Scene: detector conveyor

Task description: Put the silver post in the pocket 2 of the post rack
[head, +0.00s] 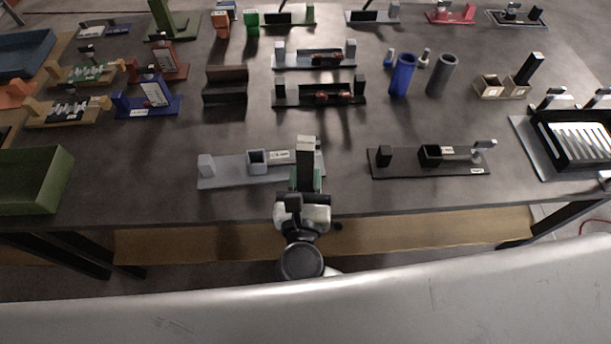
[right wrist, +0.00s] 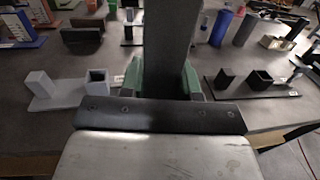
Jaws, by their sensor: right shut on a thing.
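My right gripper (head: 305,182) is shut on a tall grey post (head: 306,155), which looks like the silver post. It stands upright between the green fingers, and in the right wrist view the post (right wrist: 172,45) rises past the top edge. The post rack (head: 490,94), light wood-coloured with two square pockets, is at the far right of the table, well away from the gripper. A dark post (head: 529,68) stands in its right pocket; the left pocket looks empty. The pocket labels are too small to read. My left gripper is not in view.
A light grey fixture (head: 225,174) with a square socket lies just left of the held post. A black fixture (head: 400,165) lies to its right. Blue (head: 402,75) and grey (head: 440,75) cylinders stand left of the rack. Bare table lies in front of the rack.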

